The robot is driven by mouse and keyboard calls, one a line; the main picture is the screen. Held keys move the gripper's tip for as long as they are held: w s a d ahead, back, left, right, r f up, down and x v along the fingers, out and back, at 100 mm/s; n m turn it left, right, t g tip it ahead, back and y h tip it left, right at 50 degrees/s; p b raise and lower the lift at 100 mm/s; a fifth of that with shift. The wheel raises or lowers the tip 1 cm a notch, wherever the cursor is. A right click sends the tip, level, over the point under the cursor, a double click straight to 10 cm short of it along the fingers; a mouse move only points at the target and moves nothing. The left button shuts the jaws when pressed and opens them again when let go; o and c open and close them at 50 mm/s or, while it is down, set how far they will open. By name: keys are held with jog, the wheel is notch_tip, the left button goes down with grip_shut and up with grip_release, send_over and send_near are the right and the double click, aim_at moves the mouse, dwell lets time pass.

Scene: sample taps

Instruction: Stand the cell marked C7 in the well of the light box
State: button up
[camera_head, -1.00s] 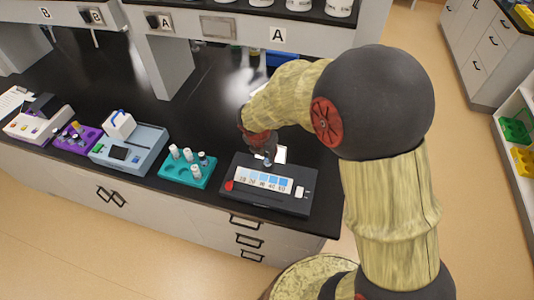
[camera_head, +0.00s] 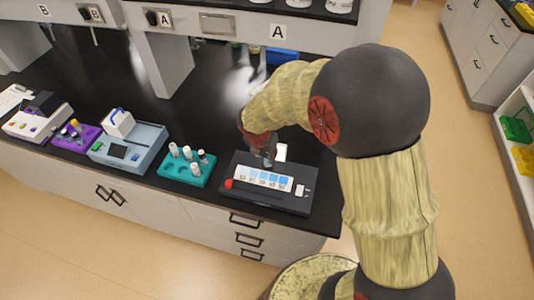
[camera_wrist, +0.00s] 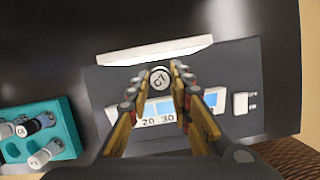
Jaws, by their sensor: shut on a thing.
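My gripper (camera_head: 268,160) is over the back part of the dark light box (camera_head: 240,203). In the wrist view my gripper (camera_wrist: 160,92) is shut on a cell (camera_wrist: 160,78), whose round pale cap carries a dark mark that looks like C7, turned on its side. The cell appears upright between the fingertips. The light box (camera_wrist: 100,88) has a strip of blue shades with numbers in front of the cell and a white upright panel (camera_wrist: 155,50) behind it. The well is hidden under the cell and fingers; I cannot tell whether the cell's foot is inside it.
A teal rack (camera_head: 172,173) with several capped cells stands left of the light box; it also shows in the wrist view (camera_wrist: 64,122). Further left are a blue-grey instrument (camera_head: 150,140) and a purple rack (camera_head: 88,140). The black bench behind the box is mostly clear.

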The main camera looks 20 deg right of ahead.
jog(key=shift+f, duration=0.7)
jog(key=shift+f, duration=0.1)
jog(key=shift+f+b, duration=0.3)
jog(key=shift+f, duration=0.15)
jog(key=shift+c, duration=0.2)
jog(key=o, duration=1)
jog(key=shift+o, duration=0.4)
